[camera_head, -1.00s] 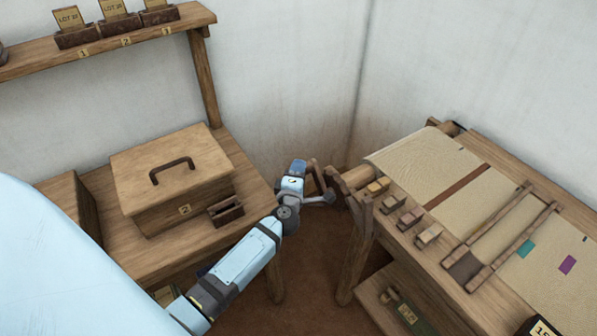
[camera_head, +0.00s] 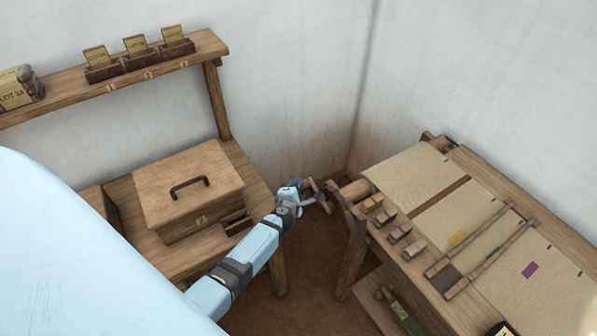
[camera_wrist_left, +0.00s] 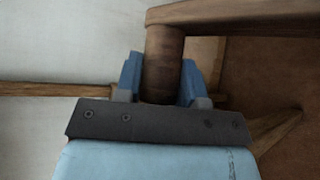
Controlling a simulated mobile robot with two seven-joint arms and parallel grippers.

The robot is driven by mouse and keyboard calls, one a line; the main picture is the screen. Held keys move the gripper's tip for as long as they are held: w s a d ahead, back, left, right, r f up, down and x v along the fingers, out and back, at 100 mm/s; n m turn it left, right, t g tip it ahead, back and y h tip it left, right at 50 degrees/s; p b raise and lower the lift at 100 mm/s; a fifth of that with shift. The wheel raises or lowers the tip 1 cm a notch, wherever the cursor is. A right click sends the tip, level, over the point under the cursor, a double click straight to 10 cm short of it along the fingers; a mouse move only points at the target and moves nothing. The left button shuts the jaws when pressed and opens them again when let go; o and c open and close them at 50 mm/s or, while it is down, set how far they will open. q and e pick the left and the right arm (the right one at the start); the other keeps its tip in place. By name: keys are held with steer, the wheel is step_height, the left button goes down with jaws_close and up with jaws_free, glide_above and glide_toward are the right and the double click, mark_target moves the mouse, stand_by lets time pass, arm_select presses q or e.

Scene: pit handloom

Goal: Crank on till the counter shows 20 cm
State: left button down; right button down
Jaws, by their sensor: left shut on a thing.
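The crank joins the end of the roller (camera_head: 355,189). Pale cloth (camera_head: 408,176) lies over the loom, with yellow, teal and purple patches further right. The dark counter (camera_head: 501,328) is cut off by the bottom edge, and its number is not readable. My right gripper is out of view.
A lidded wooden box (camera_head: 190,187) stands on a table at the left. A shelf (camera_head: 130,84) above holds card holders and a lot package. Small wooden blocks (camera_head: 387,217) line the loom's front edge. The floor (camera_head: 308,255) between table and loom is clear.

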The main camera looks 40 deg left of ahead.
arm_select(q)
steer(key=shift+a+f+g+h+p, duration=0.1)
steer(key=shift+f+g+h+p, duration=0.15)
steer(key=shift+p, duration=0.35)
steer(key=shift+f+n, duration=0.2)
steer(key=shift+n, duration=0.1)
steer(key=shift+f, duration=0.15)
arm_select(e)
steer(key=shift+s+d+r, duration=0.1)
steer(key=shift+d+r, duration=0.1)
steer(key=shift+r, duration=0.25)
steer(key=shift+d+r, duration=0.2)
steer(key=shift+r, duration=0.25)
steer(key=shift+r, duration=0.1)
arm_select(q)
steer(key=c, duration=0.7)
jaws_free()
steer(key=shift+a, duration=0.1)
steer(key=shift+c, duration=0.2)
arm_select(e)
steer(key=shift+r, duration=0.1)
arm_select(q)
steer(key=shift+p, duration=0.3)
